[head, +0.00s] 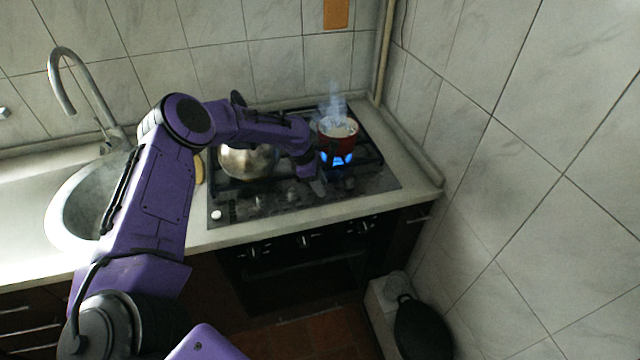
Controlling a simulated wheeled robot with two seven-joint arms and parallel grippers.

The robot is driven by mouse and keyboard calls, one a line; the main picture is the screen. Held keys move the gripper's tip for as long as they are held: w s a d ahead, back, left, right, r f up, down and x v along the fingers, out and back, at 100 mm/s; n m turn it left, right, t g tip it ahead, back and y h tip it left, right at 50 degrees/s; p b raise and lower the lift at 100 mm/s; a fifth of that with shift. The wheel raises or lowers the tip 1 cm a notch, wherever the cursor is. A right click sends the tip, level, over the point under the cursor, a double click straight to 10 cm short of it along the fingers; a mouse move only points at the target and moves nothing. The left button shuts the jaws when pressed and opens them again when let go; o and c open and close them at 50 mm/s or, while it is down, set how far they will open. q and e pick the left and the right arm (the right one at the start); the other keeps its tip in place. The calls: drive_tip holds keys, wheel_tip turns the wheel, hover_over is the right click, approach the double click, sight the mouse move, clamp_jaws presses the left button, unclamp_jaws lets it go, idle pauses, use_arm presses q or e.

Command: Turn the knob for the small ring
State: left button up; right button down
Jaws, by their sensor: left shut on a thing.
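The black gas hob (360,182) is set in the counter, with its knobs along the front panel. My left arm reaches over it from the left. My left gripper (318,187) is low at the right part of the front panel, shut on a knob that its fingers hide. A small red pot (338,140) stands upright on the right ring, with blue flame (337,159) under it and steam above. A round metal kettle or pot (247,162) stands on the left side, partly behind my arm. My right gripper is not in view.
A round sink (68,215) with a tall tap (62,85) is at the left. Tiled walls close in the back and right. An oven (300,265) is below the hob. A dark pan (422,328) leans low at the right.

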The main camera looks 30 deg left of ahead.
use_arm(q)
drive_tip(key=shift+w+m+g+h+b, duration=0.15)
drive_tip(key=shift+m+g+b, duration=0.25)
drive_tip(key=shift+m, duration=0.8)
drive_tip(key=shift+s+m+g+h+b, duration=0.2)
drive_tip(key=shift+m+g, duration=0.3)
drive_tip(key=shift+m, duration=0.7)
drive_tip(key=o, duration=1)
drive_tip(key=shift+o, duration=0.2)
drive_tip(key=shift+r, duration=0.15)
drive_tip(key=b+v, duration=0.2)
drive_tip(key=v, duration=0.8)
drive_tip(key=shift+w+r, duration=0.15)
drive_tip(key=shift+w, duration=0.05)
